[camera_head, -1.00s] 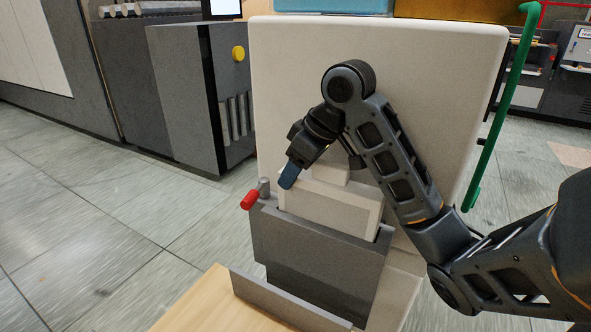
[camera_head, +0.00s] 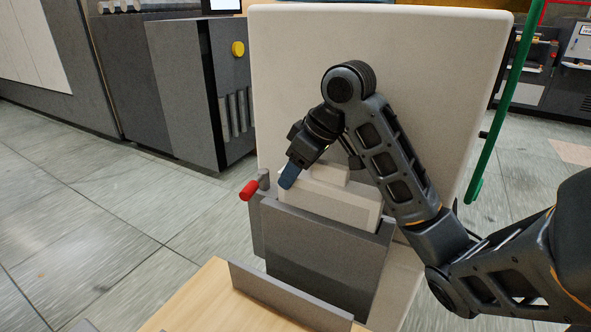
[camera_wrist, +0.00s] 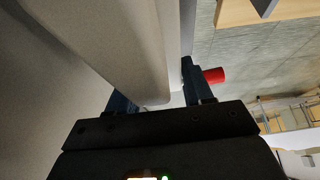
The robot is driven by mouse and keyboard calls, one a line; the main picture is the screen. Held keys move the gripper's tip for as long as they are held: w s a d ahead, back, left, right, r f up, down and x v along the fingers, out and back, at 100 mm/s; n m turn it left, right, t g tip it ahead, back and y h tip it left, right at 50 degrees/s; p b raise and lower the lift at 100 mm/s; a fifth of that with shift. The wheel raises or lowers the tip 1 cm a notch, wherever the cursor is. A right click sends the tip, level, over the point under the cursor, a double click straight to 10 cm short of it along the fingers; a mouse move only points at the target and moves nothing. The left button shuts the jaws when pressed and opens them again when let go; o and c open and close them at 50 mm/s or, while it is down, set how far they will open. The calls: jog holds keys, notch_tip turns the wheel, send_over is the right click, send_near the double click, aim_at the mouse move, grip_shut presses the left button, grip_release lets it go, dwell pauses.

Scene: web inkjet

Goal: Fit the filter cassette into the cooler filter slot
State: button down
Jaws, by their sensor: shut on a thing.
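The off-white filter cassette (camera_head: 335,201) stands with its lower part hidden behind the front wall of the dark grey cooler filter slot (camera_head: 322,258). Its stepped top shows above the rim. My gripper (camera_head: 322,170) is shut on the cassette's upper part, with one blue fingertip seen at its left end. The other fingertip is mostly hidden by my arm. In the wrist view, my gripper (camera_wrist: 155,95) has its fingers on either side of a pale body, the cassette (camera_wrist: 140,60). How deep the cassette sits cannot be told.
A red-tipped lever (camera_head: 249,190) sticks out at the slot's left corner, close to my fingertip. A large beige panel (camera_head: 400,75) rises behind. A wooden surface (camera_head: 205,300) with a grey lip (camera_head: 285,297) lies in front. Open floor is at left; a green rail (camera_head: 500,110) stands right.

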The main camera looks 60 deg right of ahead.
jog(key=shift+f+b, duration=1.65)
jog(key=shift+f, duration=0.35)
notch_tip(320, 180, up, 19)
jog(key=p, duration=2.1)
send_over(296, 187)
jog(key=w+d, duration=0.1)
jog(key=d, duration=0.1)
jog(key=shift+w+d+r, duration=0.1)
jog(key=shift+d+r, duration=0.05)
jog(key=shift+r, duration=0.05)
dwell(2.4)
